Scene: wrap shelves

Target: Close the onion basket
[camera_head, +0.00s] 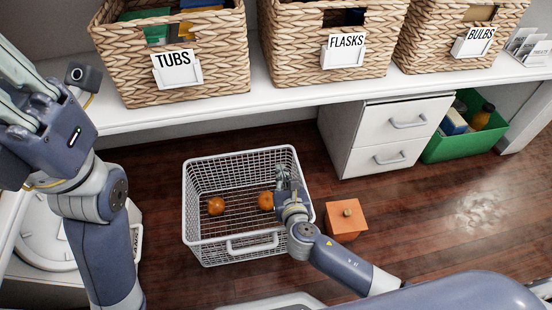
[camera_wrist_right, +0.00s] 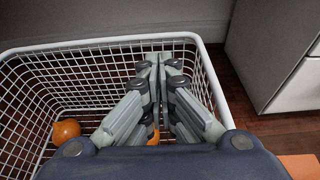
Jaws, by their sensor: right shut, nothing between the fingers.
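The white wire basket (camera_head: 190,215) stands on the wood floor below the shelf, with its top open. Two orange-brown onions (camera_head: 216,206) lie apart inside it. My right gripper (camera_head: 282,172) is over the right part of the basket, near its back right rim. In the right wrist view its fingers (camera_wrist_right: 160,60) are together with nothing between them, close to the far rim. I cannot tell whether they touch the wire. One onion (camera_wrist_right: 66,131) shows at left there, the other is mostly hidden behind the fingers. My left gripper (camera_head: 14,85) is raised at the left edge, partly cut off.
A white drawer unit (camera_head: 365,160) stands right of the basket. An orange box (camera_head: 346,219) sits on the floor beside my right forearm. A green bin (camera_head: 465,146) stands farther right. Wicker baskets labelled TUBS (camera_head: 115,60), FLASKS and BULBS stand on the white shelf above.

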